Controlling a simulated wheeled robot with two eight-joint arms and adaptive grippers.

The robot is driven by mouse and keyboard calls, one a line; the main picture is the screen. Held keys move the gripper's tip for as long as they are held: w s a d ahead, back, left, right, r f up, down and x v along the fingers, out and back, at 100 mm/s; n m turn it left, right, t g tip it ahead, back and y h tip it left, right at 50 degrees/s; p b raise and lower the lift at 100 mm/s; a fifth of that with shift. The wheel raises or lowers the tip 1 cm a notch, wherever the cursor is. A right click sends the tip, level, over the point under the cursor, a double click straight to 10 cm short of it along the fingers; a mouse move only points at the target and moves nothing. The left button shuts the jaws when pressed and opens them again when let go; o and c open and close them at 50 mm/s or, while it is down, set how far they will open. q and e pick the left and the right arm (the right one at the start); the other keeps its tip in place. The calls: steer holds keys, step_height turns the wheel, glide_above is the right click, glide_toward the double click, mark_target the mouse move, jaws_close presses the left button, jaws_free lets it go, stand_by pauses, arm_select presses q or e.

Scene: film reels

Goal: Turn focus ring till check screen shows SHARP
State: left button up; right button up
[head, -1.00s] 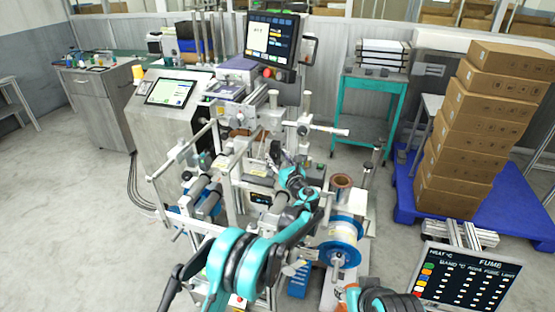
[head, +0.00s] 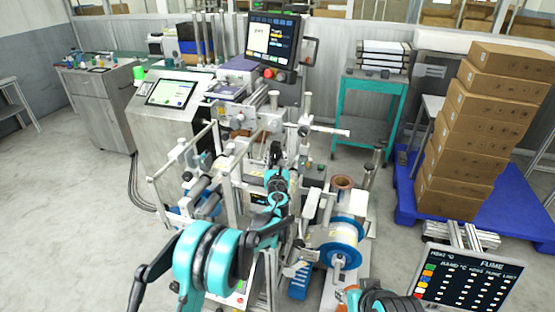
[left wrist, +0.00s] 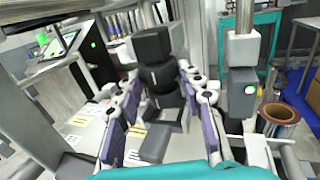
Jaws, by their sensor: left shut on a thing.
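My left gripper (head: 276,160) reaches into the middle of the machine in the head view. In the left wrist view its two purple-padded fingers (left wrist: 162,112) stand either side of a black stepped cylindrical part (left wrist: 155,72), which looks like the lens with the focus ring; the fingers are shut on it. In the head view the gripper and frame mostly hide this part. A dark monitor (head: 273,40) above the machine, apparently the check screen, has a pale left panel with small dark text I cannot read. Only my right arm (head: 378,303) shows, at the bottom edge.
Machine posts and rollers crowd around the gripper. A tilted touch panel (head: 172,92) and a green lamp (head: 139,73) are at left. A white reel with blue flanges (head: 342,235) stands right of my arm. Stacked boxes (head: 475,125) are at far right. The left floor is clear.

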arm_select(q)
steer(key=shift+a+m+h, duration=0.15)
steer(key=shift+m+h, duration=0.45)
steer(key=shift+h, duration=0.4)
steer(key=o, duration=0.9)
steer(key=shift+s, duration=0.1)
steer(key=s+a, duration=0.1)
steer(key=s, duration=1)
steer(key=shift+s, duration=0.4)
